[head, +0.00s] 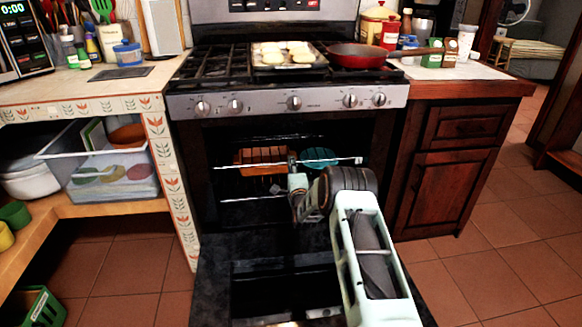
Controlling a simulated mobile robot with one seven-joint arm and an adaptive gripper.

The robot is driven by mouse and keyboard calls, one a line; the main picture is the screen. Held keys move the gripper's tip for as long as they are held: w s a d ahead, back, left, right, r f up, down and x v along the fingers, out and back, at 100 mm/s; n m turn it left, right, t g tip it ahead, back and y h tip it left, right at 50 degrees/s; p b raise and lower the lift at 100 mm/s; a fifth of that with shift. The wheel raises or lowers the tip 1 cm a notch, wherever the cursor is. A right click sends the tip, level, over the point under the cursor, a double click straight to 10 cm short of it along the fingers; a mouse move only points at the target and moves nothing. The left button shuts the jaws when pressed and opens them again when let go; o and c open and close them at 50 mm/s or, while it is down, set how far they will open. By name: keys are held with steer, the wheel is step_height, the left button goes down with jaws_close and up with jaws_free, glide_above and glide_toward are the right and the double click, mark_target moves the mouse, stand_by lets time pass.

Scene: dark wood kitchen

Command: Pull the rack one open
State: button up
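The oven (290,103) stands in the middle of the head view with its dark door (215,285) folded down. Inside, an upper rack shows as a bright front bar (332,161) across the opening. A lower rack bar (240,199) shows below it. An orange-brown ridged dish (262,156) and a teal round item (318,157) show at the upper rack's level.
A red pan (360,56) and a tray of pale food (283,55) sit on the stove top. A wooden cabinet (452,150) stands close on the right and tiled shelving (110,207) on the left. Floor is clear at right; a green crate (40,308) stands lower left.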

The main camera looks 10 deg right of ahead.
steer(key=shift+w, duration=1.05)
jaws_close()
